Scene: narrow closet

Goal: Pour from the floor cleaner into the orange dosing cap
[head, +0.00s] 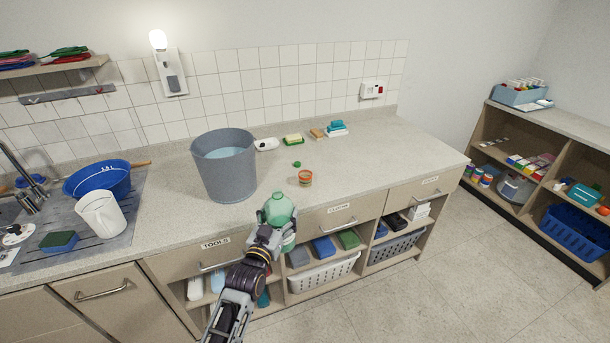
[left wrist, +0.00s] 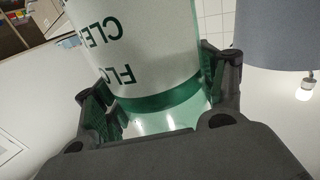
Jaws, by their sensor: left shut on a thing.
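The floor cleaner (head: 278,208) is a green bottle at the counter's front edge in the head view. My left gripper (head: 271,234) is shut on it. In the left wrist view the floor cleaner (left wrist: 140,50) shows a white label with upside-down lettering and a dark green band, between the two fingers of my left gripper (left wrist: 160,105). The orange dosing cap (head: 305,178) stands on the counter, behind and to the right of the bottle, apart from it. A small green cap (head: 297,164) lies just behind it. My right gripper is not in view.
A grey bucket (head: 224,170) with water stands left of the dosing cap. A white jug (head: 101,214), blue basin (head: 98,180) and sponge (head: 60,241) are by the sink. Soaps and sponges (head: 293,140) line the back. The counter's right part is clear.

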